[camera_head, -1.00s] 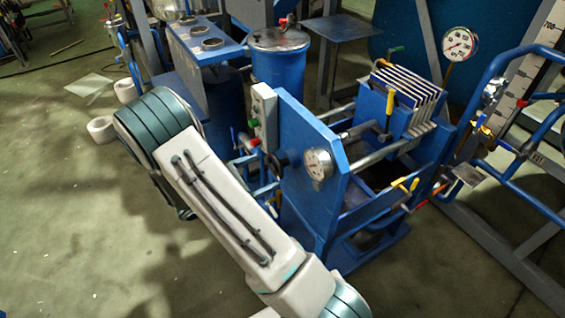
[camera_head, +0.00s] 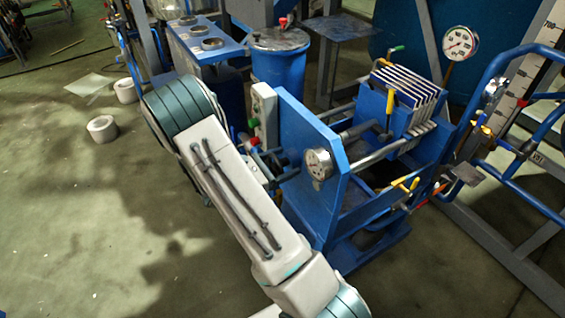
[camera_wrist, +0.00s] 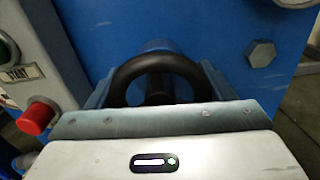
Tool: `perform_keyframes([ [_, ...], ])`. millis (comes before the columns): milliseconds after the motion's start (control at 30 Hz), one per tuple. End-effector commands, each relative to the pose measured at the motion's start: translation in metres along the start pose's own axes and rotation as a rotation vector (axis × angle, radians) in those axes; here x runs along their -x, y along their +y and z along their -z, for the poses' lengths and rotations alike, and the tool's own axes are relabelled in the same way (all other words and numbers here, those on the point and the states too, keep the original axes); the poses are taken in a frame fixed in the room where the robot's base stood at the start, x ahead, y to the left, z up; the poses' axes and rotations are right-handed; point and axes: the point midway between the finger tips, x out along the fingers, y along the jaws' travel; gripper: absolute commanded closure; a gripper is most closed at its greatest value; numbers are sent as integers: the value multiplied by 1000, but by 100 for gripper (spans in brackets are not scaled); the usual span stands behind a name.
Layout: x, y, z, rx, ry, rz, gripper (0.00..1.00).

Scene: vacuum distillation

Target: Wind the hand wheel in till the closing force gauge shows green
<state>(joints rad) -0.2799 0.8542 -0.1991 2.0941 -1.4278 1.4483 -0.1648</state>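The black hand wheel (camera_wrist: 160,75) is in front of the blue end plate in the wrist view. My gripper (camera_wrist: 158,92) is at the wheel, with one finger on each side of its rim. I cannot tell whether the fingers press on the rim or stand just clear. In the head view the wheel is mostly hidden behind my arm and gripper (camera_head: 265,163). A round white-faced gauge (camera_head: 318,164) is on the near blue end plate (camera_head: 305,130), right of the wheel; its needle and colour zones are too small to read.
A grey control box (camera_head: 263,108) is beside the end plate; its red button (camera_wrist: 36,117) is close left of my gripper. A pack of plates (camera_head: 405,82) sits farther along the press rails. Another gauge (camera_head: 460,43) stands behind. Open floor lies left.

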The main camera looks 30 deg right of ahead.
Motion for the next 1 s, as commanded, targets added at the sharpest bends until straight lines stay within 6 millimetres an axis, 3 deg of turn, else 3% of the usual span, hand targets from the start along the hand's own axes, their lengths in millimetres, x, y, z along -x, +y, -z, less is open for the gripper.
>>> perform_keyframes([
  [500,1,0,1,-242,0,-2,47],
  [767,1,0,0,-246,0,-2,47],
  [800,1,0,0,-246,0,-2,22],
  [867,1,0,0,-246,0,-2,5],
  [1000,0,0,0,-245,0,-1,3],
])
